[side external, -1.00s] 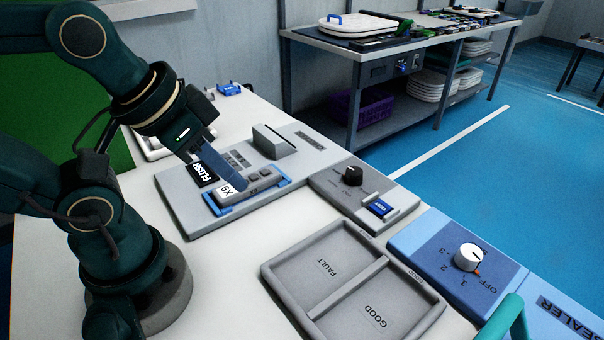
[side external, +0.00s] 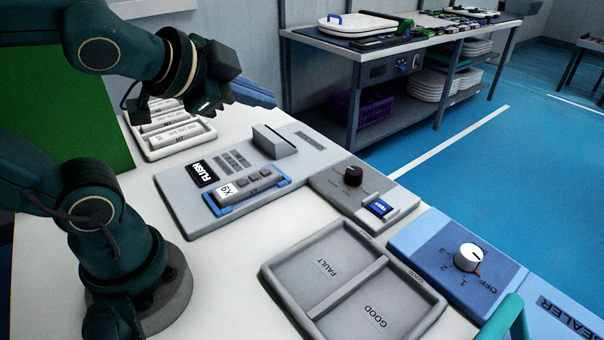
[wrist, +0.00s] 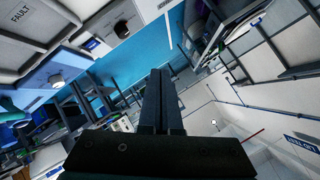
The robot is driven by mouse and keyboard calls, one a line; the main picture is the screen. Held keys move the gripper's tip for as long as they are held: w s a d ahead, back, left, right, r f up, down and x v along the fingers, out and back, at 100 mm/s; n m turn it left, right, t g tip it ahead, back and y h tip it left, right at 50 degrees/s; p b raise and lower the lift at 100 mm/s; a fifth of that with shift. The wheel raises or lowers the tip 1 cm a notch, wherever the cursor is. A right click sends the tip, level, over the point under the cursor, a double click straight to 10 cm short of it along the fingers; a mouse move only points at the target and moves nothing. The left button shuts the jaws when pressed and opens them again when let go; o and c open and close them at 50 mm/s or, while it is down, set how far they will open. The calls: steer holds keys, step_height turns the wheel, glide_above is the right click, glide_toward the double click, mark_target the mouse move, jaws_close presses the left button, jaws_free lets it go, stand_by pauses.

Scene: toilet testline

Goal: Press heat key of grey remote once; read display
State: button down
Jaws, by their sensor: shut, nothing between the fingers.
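The grey remote (side external: 251,185), labelled X9, lies in a blue cradle (side external: 226,211) on the grey test panel. Several small dark keys show on its top; I cannot read their marks. The display (side external: 202,173) beside it is black and reads "FLUSH" in white. My gripper (side external: 262,97) is raised above and behind the panel, pointing right and clear of the remote. In the wrist view my gripper (wrist: 160,80) has its fingers together with nothing between them. The remote is out of the wrist view.
A white tray (side external: 207,138) with several labelled remotes stands behind the panel. A grey block (side external: 274,141) rises from the panel. A black knob (side external: 353,175) and blue-labelled part are right of it. The FAULT/GOOD tray (side external: 272,277) is in front, and a blue box with white knob (side external: 467,257) lies right.

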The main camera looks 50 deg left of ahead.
steer(key=w+a+r+m+t, duration=0.2)
steer(key=w+r+m+t, duration=0.3)
steer(key=m, duration=0.3)
steer(key=m+g+h, duration=0.6)
steer(key=m+g, duration=0.1)
steer(key=m, duration=1)
glide_above(265, 172)
step_height(265, 172, down, 12)
steer(key=shift+s+a+f, duration=0.15)
steer(key=shift+s+a, duration=0.1)
steer(key=shift+s, duration=0.35)
steer(key=shift+f, duration=4.4)
steer(key=shift+f, duration=0.1)
